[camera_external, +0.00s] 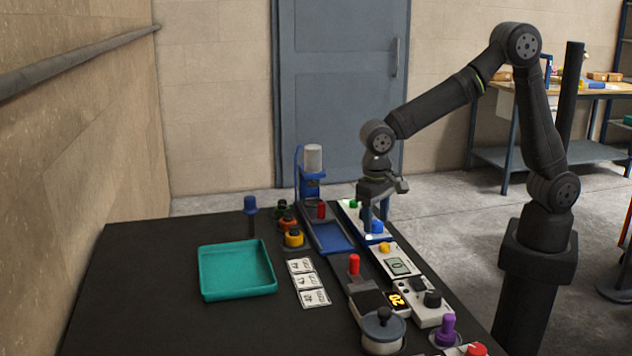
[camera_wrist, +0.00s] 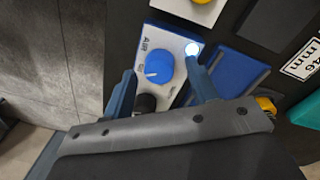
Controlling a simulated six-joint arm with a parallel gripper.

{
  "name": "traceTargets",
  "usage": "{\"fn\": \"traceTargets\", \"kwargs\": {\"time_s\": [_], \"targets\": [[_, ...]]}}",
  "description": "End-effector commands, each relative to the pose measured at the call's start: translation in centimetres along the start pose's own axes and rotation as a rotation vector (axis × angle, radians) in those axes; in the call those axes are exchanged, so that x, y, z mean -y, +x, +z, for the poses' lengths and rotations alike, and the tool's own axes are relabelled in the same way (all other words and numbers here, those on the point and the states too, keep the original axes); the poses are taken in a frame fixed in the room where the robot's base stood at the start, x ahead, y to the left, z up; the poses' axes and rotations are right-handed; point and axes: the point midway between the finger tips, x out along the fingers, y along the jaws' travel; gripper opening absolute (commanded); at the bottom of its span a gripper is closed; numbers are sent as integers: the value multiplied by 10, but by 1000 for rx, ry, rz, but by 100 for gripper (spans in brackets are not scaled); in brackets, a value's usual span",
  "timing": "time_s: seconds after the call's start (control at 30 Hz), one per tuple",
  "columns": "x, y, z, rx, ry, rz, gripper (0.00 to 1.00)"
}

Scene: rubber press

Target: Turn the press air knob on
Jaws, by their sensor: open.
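The air knob (camera_wrist: 158,68) is a round blue knob on a white panel (camera_wrist: 183,20) with dark lettering that reads AIR. Its pale pointer mark faces left in the wrist view. In the external view the blue knob (camera_external: 377,226) sits just below my gripper. A round white indicator (camera_wrist: 193,49) beside the knob glows. My gripper (camera_wrist: 162,72) is open, with one blue finger on each side of the knob in the wrist view. I cannot tell whether either finger touches it. In the external view my gripper (camera_external: 375,214) points down over the panel.
A dark knob (camera_wrist: 145,102) lies close by on the same panel. The blue press (camera_external: 313,180) stands behind, with a blue plate (camera_external: 330,237) to the left. A yellow button panel (camera_external: 395,262) lies in front. A teal tray (camera_external: 236,270) sits left; the table's far left is clear.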

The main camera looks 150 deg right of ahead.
Motion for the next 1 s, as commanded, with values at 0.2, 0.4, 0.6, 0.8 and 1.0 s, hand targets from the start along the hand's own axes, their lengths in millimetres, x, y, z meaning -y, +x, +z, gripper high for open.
{"fn": "traceTargets", "kwargs": {"time_s": [0.2, 0.4, 0.6, 0.8, 1.0], "targets": [[1, -43, -1, -5, 0, -6, 53], [1, -93, 0, -4, 0, -5, 53], [0, -136, 0, -3, 0, -4, 53], [0, -162, 0, -2, 0, -2, 53], [0, -168, 0, -2, 0, -2, 53]]}}
